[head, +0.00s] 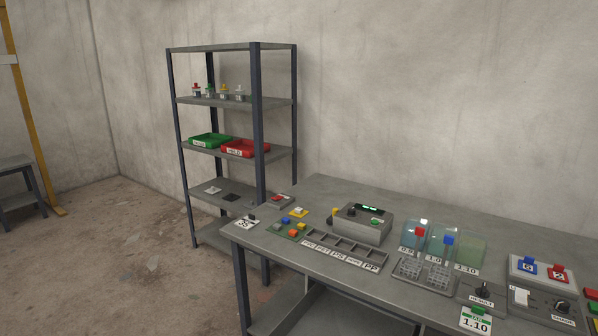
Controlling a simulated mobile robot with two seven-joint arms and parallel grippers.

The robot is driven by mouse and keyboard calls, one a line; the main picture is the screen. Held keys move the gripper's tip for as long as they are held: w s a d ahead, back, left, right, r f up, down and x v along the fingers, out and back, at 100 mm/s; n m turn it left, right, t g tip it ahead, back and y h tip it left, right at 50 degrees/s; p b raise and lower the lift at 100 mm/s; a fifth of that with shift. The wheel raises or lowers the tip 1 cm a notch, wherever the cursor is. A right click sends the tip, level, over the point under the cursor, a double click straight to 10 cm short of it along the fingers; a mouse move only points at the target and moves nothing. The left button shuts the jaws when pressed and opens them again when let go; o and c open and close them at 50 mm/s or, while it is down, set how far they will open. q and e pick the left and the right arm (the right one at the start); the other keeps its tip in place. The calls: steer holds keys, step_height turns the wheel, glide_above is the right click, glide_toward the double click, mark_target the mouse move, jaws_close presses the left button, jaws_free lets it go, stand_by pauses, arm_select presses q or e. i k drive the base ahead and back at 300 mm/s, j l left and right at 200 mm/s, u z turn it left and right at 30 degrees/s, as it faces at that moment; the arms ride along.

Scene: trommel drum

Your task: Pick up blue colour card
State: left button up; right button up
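No gripper of mine shows in the head view. A small blue piece (285,221) lies in a cluster near the left end of the grey table (320,190). It is too small to tell whether it is the blue colour card. A blue block also stands on a white plate (541,268) at the right, beside a red one.
A slotted tray (345,247) and a grey device (363,222) with a green display stand right of the cluster. A shelf unit (258,150) behind the table's left end holds a green tray (210,140) and a red tray (245,148). The floor at the left is mostly clear.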

mark_target(528, 265)
steer(key=z, duration=1.4)
steer(key=i+l+z, duration=0.1)
steer(key=i+l, duration=0.65)
steer(key=i, duration=0.15)
